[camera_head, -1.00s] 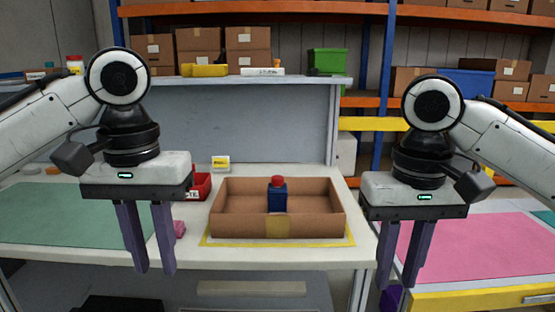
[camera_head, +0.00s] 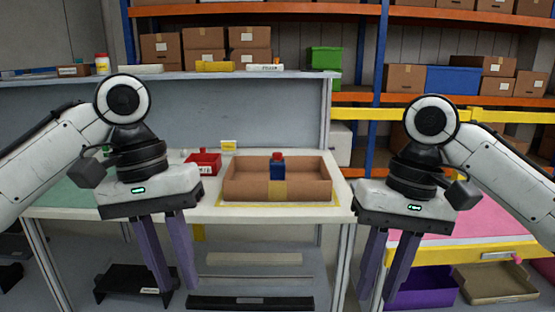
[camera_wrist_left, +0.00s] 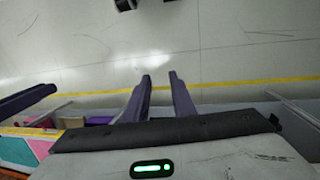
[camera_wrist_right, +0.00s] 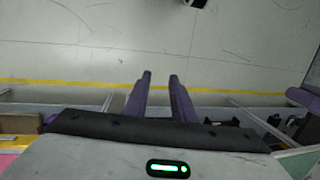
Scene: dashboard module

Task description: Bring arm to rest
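My left gripper (camera_head: 174,290) hangs with its two purple fingers pointing down in front of the workbench's left part. Its fingers are apart with nothing between them, as the left wrist view (camera_wrist_left: 160,78) also shows. My right gripper (camera_head: 378,300) hangs the same way in front of the bench's right end. Its fingers are apart and empty, also in the right wrist view (camera_wrist_right: 160,76). Both wrist views show bare floor beyond the fingertips. Neither gripper touches anything in view.
On the workbench (camera_head: 215,209) stands an open cardboard box (camera_head: 310,191) holding a blue bottle with a red cap (camera_head: 277,167). A red bin (camera_head: 205,161) is left of it. Below right, a purple bin (camera_head: 428,288) sits beside an open tray (camera_head: 495,285). Floor (camera_wrist_left: 230,60) is clear.

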